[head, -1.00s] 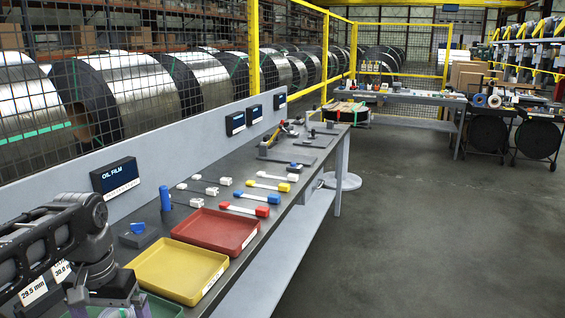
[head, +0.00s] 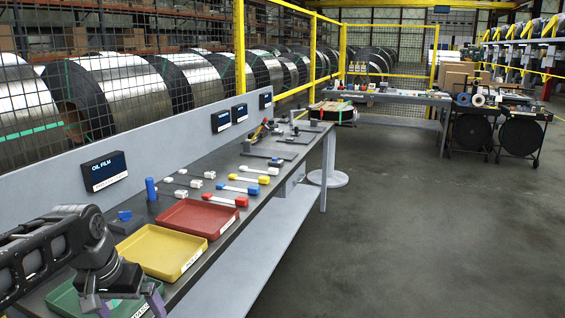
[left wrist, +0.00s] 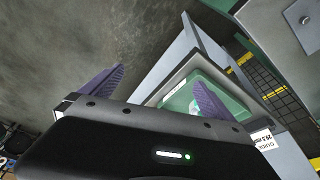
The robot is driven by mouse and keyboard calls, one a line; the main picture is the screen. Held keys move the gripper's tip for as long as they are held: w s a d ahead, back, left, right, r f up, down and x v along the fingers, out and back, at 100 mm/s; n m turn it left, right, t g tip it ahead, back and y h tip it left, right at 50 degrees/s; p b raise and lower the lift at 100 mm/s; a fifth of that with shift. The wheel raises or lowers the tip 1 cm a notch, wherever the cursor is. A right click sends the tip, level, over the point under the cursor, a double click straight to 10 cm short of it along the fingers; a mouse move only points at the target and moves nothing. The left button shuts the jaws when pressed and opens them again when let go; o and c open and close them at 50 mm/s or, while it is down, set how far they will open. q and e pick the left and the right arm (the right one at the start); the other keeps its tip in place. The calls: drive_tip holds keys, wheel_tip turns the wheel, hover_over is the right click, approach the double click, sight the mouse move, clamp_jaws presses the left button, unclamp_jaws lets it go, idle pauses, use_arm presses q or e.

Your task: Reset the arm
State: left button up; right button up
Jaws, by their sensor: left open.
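My left arm comes in from the left in the head view. Its gripper (head: 122,304) hangs over the green tray (head: 68,297) at the near end of the bench, pointing down, with purple fingertips. In the left wrist view the two purple fingers of the gripper (left wrist: 152,90) are spread apart with nothing between them. The green tray also shows in that view (left wrist: 205,75), with a pale round thing (left wrist: 222,104) partly hidden behind one finger. My right gripper is in neither view.
A yellow tray (head: 192,262) and a red tray (head: 212,232) lie beyond on the bench. Several swabs with coloured ends, a blue cylinder (head: 151,189) and an OIL FILM display (head: 104,171) are farther along. The floor (head: 400,230) on the right is clear.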

use_arm(q)
drive_tip(key=w+d+f+t+h, duration=0.1)
drive_tip(key=w+d+f, duration=0.2)
drive_tip(key=d+f, duration=0.6)
drive_tip(key=w+d+f+t+h, duration=0.25)
drive_tip(key=d+f, duration=0.25)
drive_tip(key=f, duration=0.8)
drive_tip(key=s+d+f+g, duration=0.3)
drive_tip(key=s+d+f, duration=0.3)
drive_tip(key=s+f, duration=0.4)
drive_tip(key=s+d+f+g, duration=0.3)
drive_tip(key=s+d+f, duration=0.4)
drive_tip(key=s, duration=0.8)
wheel_tip(320, 180, down, 4)
drive_tip(key=shift+r+n, duration=0.2)
drive_tip(key=shift+n, duration=0.1)
drive_tip(key=shift+s+h, duration=0.1)
drive_tip(key=shift+h, duration=0.15)
